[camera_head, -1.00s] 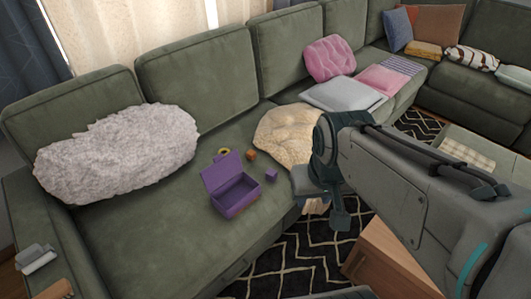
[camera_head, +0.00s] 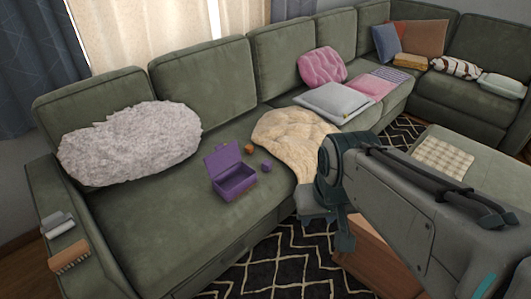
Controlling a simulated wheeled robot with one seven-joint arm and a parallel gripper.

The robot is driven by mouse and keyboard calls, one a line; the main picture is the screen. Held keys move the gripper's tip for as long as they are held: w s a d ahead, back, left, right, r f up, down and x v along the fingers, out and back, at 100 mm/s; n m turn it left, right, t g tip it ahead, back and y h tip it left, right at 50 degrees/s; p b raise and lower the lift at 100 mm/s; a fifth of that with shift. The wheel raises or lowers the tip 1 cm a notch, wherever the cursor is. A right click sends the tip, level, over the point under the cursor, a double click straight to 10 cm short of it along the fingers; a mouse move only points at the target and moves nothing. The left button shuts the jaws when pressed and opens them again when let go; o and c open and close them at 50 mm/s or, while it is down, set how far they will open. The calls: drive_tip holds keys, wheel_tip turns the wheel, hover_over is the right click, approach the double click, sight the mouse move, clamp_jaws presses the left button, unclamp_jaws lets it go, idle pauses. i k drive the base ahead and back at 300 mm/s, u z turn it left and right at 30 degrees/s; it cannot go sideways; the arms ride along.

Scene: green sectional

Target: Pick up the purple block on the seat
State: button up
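The small purple block (camera_head: 266,167) lies on the green sofa seat (camera_head: 160,225), just right of an open purple box (camera_head: 236,181) with its lid raised. A small orange block (camera_head: 249,149) sits behind the purple block. My gripper (camera_head: 331,222) is at the sofa's front edge, to the right of and nearer than the purple block, apart from it. Its fingers are small and dark and partly merge with the wrist, so I cannot tell whether they are open. Nothing is visibly held.
A cream throw (camera_head: 290,137) drapes over the seat right of the block, behind my arm. A fluffy white cushion (camera_head: 130,143) leans at left. A brush (camera_head: 69,257) lies on the left armrest. A wooden table (camera_head: 372,262) stands below my arm. The left seat front is clear.

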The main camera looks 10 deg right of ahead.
sight(267, 164)
drive_tip(key=z, duration=0.05)
drive_tip(key=i, duration=1.15)
drive_tip(key=u, duration=0.65)
